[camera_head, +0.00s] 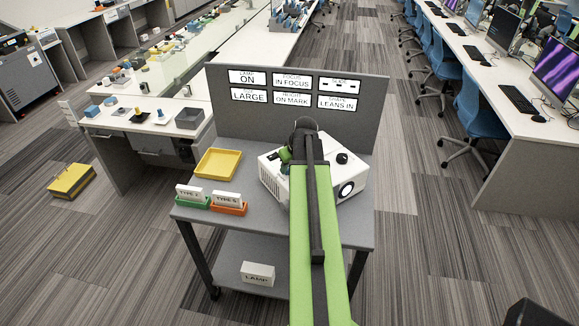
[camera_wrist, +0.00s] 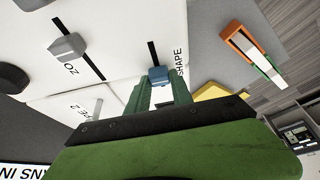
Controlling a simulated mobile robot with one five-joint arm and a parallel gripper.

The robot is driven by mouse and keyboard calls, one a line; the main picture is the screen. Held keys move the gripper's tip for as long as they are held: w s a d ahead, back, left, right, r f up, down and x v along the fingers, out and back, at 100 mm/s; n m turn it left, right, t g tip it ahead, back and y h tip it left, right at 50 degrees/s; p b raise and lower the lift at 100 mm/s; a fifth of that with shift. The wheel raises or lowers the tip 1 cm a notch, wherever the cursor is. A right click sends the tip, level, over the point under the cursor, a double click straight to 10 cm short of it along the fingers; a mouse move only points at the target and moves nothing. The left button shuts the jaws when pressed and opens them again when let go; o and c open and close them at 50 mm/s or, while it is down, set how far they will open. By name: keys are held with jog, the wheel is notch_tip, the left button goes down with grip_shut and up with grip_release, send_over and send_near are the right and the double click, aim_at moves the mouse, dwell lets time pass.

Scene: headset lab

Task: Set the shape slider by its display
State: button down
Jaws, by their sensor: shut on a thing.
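The white projector-like device (camera_head: 268,176) stands on the grey cart, partly hidden behind my arm. In the wrist view, the blue shape slider knob (camera_wrist: 158,75) sits in a black slot on the device's white face, beside the printed word SHAPE. My gripper (camera_wrist: 160,88) has its green fingers at this knob and is shut on it. The shape display (camera_head: 338,103) on the grey panel reads LEANS IN.
A grey knob (camera_wrist: 68,47) sits in a second slot near the shape slider. Other displays show ON, IN FOCUS, LARGE and ON MARK. A yellow tray (camera_head: 218,164) and green and orange card holders (camera_head: 229,208) stand on the cart, left of the device.

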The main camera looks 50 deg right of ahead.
jog(key=shift+s+a, duration=0.2)
jog(key=shift+s, duration=0.45)
jog(key=c, duration=1.1)
grip_release()
jog(key=p+v, duration=1.6)
jog(key=v, duration=0.1)
jog(key=shift+s+r, duration=0.15)
